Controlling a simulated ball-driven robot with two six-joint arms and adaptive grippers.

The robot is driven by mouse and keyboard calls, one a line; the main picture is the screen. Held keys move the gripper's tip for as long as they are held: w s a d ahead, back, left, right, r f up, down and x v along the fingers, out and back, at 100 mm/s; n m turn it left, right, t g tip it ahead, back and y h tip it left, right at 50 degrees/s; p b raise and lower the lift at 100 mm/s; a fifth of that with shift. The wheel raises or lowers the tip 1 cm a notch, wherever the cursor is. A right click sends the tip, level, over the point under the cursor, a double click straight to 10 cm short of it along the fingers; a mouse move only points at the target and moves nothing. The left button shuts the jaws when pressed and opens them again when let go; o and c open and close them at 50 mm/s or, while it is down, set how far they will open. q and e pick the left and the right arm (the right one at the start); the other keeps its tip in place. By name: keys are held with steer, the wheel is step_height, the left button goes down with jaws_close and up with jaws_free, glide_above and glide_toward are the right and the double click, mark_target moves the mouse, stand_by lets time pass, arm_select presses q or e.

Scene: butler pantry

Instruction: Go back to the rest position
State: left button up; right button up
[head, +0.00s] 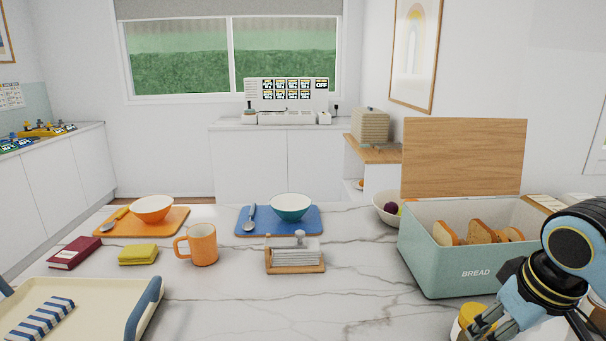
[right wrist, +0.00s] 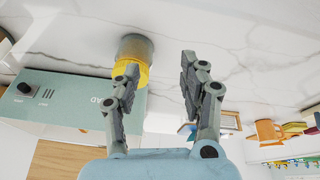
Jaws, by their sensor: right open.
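My right gripper (head: 482,326) is at the lower right of the head view, in front of the bread box (head: 455,271). In the right wrist view its two fingers (right wrist: 160,66) are spread apart, with nothing between them but the marble counter beyond. A small jar with a yellow part (head: 466,314) is beside the right gripper, partly hidden by it. The jar (right wrist: 135,47) also shows in the right wrist view, just beyond the left-hand finger; I cannot tell whether they touch. My left gripper is not in view.
The open bread box holds bread slices (head: 480,232). On the marble counter (head: 335,310) stand a napkin holder (head: 294,268), orange mug (head: 203,245), bowls on orange (head: 172,226) and blue boards (head: 305,225), and a cream tray (head: 105,298). The front middle is clear.

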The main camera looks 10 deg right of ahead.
steer(key=s+a, duration=0.3)
steer(key=s, duration=0.5)
steer(key=s+a, duration=0.4)
steer(key=s, duration=0.3)
steer(key=s+d+f+g+b, duration=0.2)
steer(key=f+b, duration=0.8)
steer(key=f, duration=2.8)
steer(key=s+d+f+b, duration=0.1)
steer(key=s+f+b, duration=0.6)
steer(key=s+f, duration=1.2)
step_height(320, 180, down, 3)
steer(key=shift+s+d+r+m+b, duration=0.1)
steer(key=shift+s+d+m+b, duration=0.05)
steer(key=shift+d+m+b, duration=0.2)
steer(key=shift+g, duration=0.3)
steer(key=shift+c, duration=0.5)
steer(key=shift+s, duration=0.15)
